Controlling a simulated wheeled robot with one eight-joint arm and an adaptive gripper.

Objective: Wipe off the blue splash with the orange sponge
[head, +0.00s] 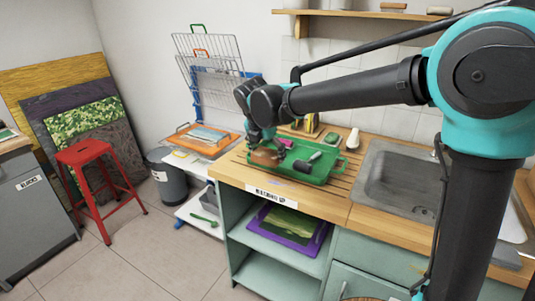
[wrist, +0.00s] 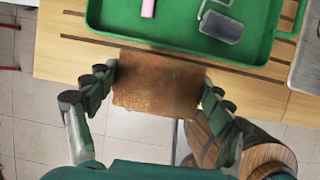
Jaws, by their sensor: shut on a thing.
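My gripper (head: 264,140) is over the wooden counter, at the near left side of the green tray. In the wrist view my gripper (wrist: 160,88) is shut on a brown-orange sponge (wrist: 158,80), with a finger against each short end. The sponge also shows under the gripper in the head view (head: 266,157). It looks held above the counter's front edge; I cannot tell the exact height. No blue splash shows in the wrist view.
The green tray (head: 318,176) holds a dark-headed roller (head: 307,163) and a pink item (wrist: 148,8). A sink (head: 400,182) is to the right. A wire rack (head: 205,50) and a red stool (head: 84,153) stand left. Grooved bare counter (head: 325,203) lies in front of the tray.

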